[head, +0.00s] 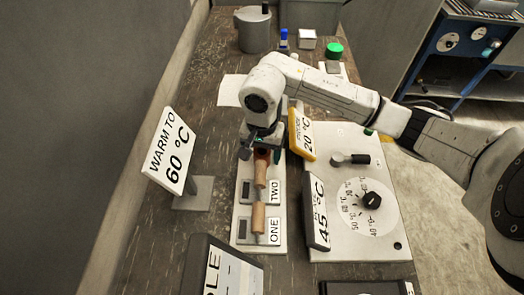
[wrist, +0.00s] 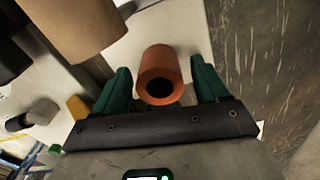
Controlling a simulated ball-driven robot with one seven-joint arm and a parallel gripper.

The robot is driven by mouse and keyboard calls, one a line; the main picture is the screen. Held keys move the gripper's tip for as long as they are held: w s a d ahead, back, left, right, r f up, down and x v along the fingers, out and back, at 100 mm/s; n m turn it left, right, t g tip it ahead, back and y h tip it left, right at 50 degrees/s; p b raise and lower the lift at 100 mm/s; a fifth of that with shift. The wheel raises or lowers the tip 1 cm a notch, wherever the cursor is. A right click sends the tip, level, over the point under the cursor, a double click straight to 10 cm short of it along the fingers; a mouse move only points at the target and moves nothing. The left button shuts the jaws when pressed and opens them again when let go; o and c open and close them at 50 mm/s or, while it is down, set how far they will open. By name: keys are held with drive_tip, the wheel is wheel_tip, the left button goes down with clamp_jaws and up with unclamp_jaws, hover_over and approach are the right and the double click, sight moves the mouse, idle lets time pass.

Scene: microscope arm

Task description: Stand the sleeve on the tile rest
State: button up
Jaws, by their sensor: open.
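A copper-orange sleeve (wrist: 160,63) with a dark open bore shows in the wrist view, its open end facing the camera. My gripper (wrist: 160,90) is open, with one green finger on each side of the sleeve and small gaps between. In the head view my gripper (head: 264,150) is over the far end of a white plate (head: 243,228). A little of a reddish part, probably the sleeve, shows there, mostly hidden by the gripper.
Tan cylinders stand beside labels TWO (head: 260,172) and ONE (head: 258,217); one is close in the wrist view (wrist: 75,25). A "60 °C" sign (head: 170,150) stands left; a dial panel (head: 348,225) lies right. A green-capped item (head: 334,50) and grey pot (head: 254,32) stand behind.

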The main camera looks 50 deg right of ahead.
sight(262, 151)
drive_tip(key=shift+r, duration=0.1)
drive_tip(key=shift+r+p, duration=0.15)
drive_tip(key=shift+p, duration=0.15)
wheel_tip(262, 151, up, 12)
drive_tip(key=b, duration=0.2)
idle(0.5)
